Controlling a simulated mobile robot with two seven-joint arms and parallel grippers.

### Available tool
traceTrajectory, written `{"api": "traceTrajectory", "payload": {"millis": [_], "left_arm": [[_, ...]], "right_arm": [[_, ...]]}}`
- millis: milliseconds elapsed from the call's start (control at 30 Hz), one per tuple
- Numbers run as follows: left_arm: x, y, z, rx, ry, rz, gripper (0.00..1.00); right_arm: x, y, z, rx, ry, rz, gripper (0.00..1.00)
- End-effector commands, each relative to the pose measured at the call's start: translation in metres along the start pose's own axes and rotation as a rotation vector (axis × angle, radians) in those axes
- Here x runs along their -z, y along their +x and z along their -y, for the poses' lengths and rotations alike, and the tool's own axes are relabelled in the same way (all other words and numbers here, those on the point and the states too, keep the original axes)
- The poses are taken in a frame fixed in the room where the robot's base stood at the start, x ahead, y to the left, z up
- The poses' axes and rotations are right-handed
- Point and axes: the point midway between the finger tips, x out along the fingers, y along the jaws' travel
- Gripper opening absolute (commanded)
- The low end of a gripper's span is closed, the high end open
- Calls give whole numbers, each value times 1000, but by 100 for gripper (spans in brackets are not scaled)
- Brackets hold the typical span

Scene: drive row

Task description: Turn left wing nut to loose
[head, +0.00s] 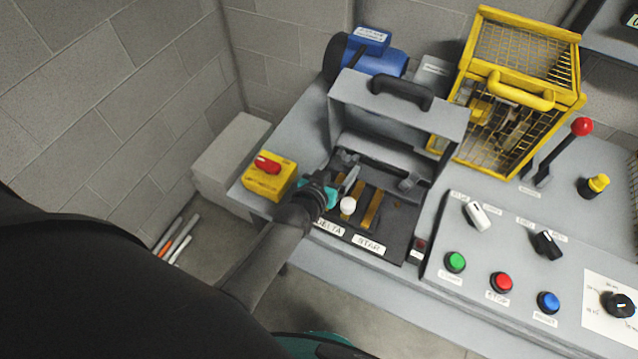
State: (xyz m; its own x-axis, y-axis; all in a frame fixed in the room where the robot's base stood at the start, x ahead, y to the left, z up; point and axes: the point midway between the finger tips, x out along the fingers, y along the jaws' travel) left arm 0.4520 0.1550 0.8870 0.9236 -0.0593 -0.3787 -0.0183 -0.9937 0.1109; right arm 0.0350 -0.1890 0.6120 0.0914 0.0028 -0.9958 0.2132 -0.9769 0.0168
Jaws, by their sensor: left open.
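The left wing nut (347,157) is a small grey metal part at the back left of the dark terminal box, below the raised grey cover. The right wing nut (408,182) looks similar and sits at the box's right side. My left gripper (352,178) reaches over the left of the box from the lower left. It is open, with its fingers just in front of the left wing nut and apparently empty. Whether a finger touches the nut I cannot tell. The arm and gripper hide the box's left edge. My right gripper is not in view.
The grey cover (345,98) with its black handle stands raised behind the box. Brass bars (371,211) and a white knob (348,206) are close to my gripper. A yellow switch box (265,182) is left, a yellow cage (520,50) back right, and a button panel (478,238) right.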

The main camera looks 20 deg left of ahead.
Motion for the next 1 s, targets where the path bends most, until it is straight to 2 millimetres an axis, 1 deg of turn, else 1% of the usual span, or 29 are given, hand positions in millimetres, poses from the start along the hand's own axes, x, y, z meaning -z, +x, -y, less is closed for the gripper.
{"api": "traceTrajectory", "payload": {"millis": [33, 300, 533, 733, 1000], "left_arm": [[1, -12, 0, 1, 0, 2, 83], [1, -61, 1, 2, 0, 1, 83], [1, -96, 1, 2, 0, 0, 83], [1, -112, 1, 2, -1, -3, 83], [1, -115, 1, 2, -1, -4, 83]], "right_arm": [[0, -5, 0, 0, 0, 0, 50], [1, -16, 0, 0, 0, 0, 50], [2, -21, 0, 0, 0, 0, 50], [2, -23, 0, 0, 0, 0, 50], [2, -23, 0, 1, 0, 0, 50]]}}
